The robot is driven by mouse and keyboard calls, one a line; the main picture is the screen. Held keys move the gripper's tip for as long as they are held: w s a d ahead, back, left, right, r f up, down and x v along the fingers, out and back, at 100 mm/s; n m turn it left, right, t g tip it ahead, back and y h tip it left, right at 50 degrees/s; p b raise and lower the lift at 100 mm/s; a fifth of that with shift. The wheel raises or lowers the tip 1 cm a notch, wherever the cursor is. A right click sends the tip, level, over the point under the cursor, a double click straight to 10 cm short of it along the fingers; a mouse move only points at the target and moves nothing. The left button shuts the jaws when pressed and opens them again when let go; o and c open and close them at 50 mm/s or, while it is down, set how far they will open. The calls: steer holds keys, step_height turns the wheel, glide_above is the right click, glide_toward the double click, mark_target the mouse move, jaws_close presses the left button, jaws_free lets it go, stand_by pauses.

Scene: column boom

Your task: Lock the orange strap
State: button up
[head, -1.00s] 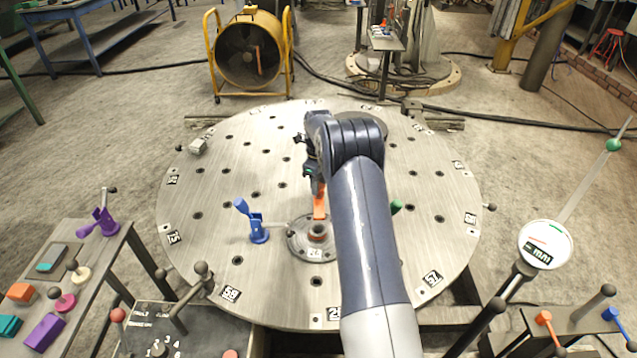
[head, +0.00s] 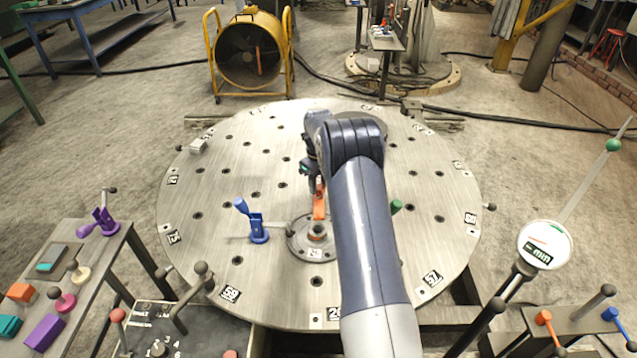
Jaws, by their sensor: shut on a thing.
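The orange strap (head: 319,205) stands upright at the round grey hub (head: 300,240) near the middle of the large round metal table. Its lower end is by an orange ring on the hub. My gripper (head: 314,178) is at the strap's upper end, shut on it, seen from behind. My arm partly hides the fingers and the right side of the hub.
A blue clamp (head: 258,234) stands just left of the hub, and a green knob (head: 396,206) shows right of my arm. A round gauge (head: 544,245) on a stand is at the right. The perforated round table (head: 210,230) is mostly clear on the left.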

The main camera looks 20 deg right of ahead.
mark_target(319, 186)
steer(key=o, duration=1)
step_height(319, 186, up, 11)
steer(key=shift+f, duration=0.2)
step_height(319, 186, down, 11)
steer(key=shift+r, duration=0.2)
stand_by(0.5)
